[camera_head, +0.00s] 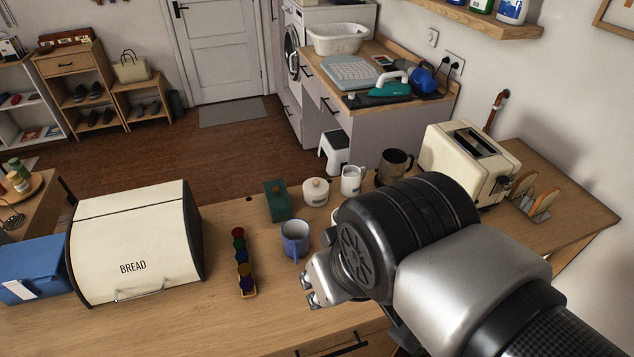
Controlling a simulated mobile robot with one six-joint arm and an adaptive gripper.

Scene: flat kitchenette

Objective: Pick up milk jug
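A small white jug (351,181), which looks like the milk jug, stands upright on the wooden counter. It is between a lidded white pot (315,192) and a dark metal mug or pitcher (393,166). My gripper (308,292) is at the lower middle, nearer the camera than the jug and apart from it. Its tips point left, below a blue mug (295,239). The gripper's far side is hidden by my wrist, so its opening is unclear. No held object shows. Part of another white item shows at my wrist's left edge, mostly hidden.
A dark green box (277,201) stands left of the pot. A capsule holder (243,262) is left of the blue mug. A bread bin (136,243) fills the left counter. A toaster (467,163) and toast rack (534,195) stand right. Bare counter (215,300) lies at front left.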

